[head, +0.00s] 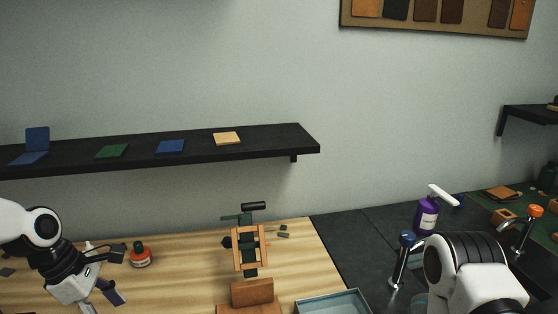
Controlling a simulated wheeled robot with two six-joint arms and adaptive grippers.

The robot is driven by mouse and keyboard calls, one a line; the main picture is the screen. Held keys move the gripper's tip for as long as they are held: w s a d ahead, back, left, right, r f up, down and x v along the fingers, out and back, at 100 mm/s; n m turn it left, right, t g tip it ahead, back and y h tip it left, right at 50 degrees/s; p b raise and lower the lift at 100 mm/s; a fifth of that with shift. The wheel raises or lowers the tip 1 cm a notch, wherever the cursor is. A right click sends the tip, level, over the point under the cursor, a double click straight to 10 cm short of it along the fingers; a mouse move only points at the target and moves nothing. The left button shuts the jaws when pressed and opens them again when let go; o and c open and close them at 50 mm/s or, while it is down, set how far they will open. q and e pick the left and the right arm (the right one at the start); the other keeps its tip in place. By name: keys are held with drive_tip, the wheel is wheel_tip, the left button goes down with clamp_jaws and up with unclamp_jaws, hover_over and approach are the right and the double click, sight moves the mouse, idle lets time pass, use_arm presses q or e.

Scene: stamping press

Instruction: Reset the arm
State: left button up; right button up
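My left arm comes in from the left edge and runs down to the bottom of the head view. The wooden stamping press (249,247), with a dark handle bar on top, stands on the light wooden tabletop (185,262), apart from both arms.
A wooden block (252,292) and a grey-blue tray (333,301) lie in front. A purple pump bottle (427,215) stands behind my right arm. A black shelf (270,141) holds coloured pieces.

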use_arm(q)
drive_tip(key=shift+a+r, duration=0.15)
drive_tip(key=shift+r, duration=0.3)
